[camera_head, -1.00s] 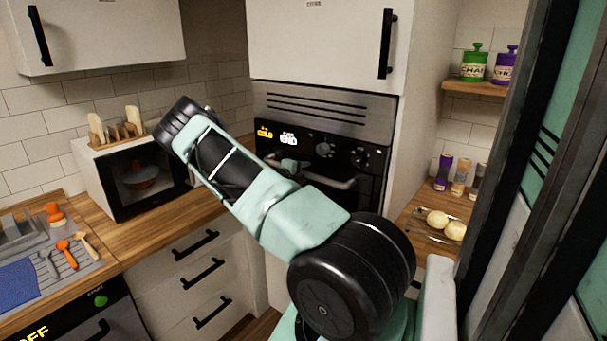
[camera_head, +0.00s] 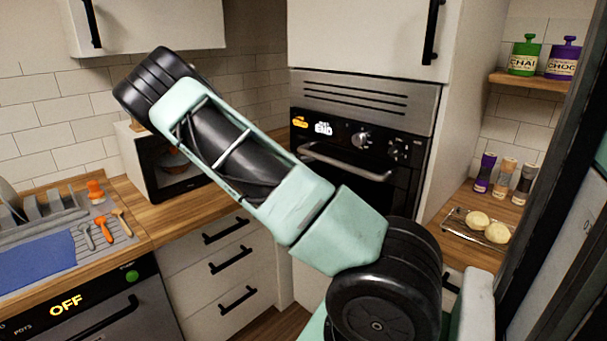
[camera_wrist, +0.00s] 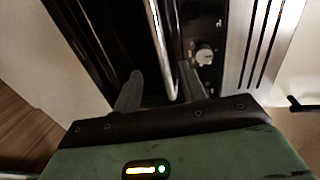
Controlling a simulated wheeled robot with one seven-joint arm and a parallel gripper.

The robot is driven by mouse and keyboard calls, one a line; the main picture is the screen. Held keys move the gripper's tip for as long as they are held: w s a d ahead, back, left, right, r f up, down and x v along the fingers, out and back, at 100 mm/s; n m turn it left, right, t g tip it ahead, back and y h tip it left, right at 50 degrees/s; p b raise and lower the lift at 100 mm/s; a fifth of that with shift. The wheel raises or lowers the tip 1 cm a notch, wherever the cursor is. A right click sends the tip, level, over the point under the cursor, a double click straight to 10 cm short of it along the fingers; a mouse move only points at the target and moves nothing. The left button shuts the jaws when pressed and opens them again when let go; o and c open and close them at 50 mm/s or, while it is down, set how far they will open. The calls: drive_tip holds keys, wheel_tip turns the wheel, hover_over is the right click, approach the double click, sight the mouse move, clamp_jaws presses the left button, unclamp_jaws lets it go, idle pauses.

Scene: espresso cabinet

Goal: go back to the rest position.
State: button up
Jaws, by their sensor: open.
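My gripper (camera_wrist: 158,85) shows in the wrist view with its two dark fingers apart and nothing held between them. The oven handle (camera_wrist: 164,45), a long metal bar, appears in the gap ahead of the fingers; I cannot tell the distance. In the head view my mint-green and black arm is folded across the middle, with its elbow at the upper left, and it hides the gripper. The oven (camera_head: 350,140) stands shut behind the arm, and its handle (camera_head: 345,162) is clear of any visible finger.
A microwave (camera_head: 165,165) stands on the left counter, close behind my arm. A dish rack (camera_head: 45,215) with utensils is further left. Drawers (camera_head: 228,265) lie below. A rack with round buns (camera_head: 455,215) and several spice jars (camera_head: 505,180) are on the right counter.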

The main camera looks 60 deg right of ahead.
drive_tip(key=shift+w+a+r, duration=0.1)
drive_tip(key=shift+a, duration=0.45)
drive_tip(key=s+a+f+m+t+y+b, duration=0.1)
drive_tip(key=a+f+m+y, duration=0.4)
drive_tip(key=a, duration=1.3)
drive_tip(key=a+m+t+y+b, duration=0.15)
drive_tip(key=a+m+y, duration=0.35)
drive_tip(key=a+m, duration=0.85)
drive_tip(key=s+a+r+m+y, duration=0.2)
drive_tip(key=s+a, duration=0.3)
drive_tip(key=a, duration=0.4)
drive_tip(key=s+a+r+m+t+y, duration=0.1)
drive_tip(key=s+a+m+y, duration=0.1)
drive_tip(key=s+a, duration=0.4)
drive_tip(key=s+a+r+m+y, duration=0.2)
drive_tip(key=s+a, duration=0.4)
drive_tip(key=a, duration=0.5)
drive_tip(key=shift+a+r+m+b, duration=0.35)
drive_tip(key=shift+m+b, duration=0.1)
drive_tip(key=shift+c, duration=0.6)
drive_tip(key=shift+s, duration=0.1)
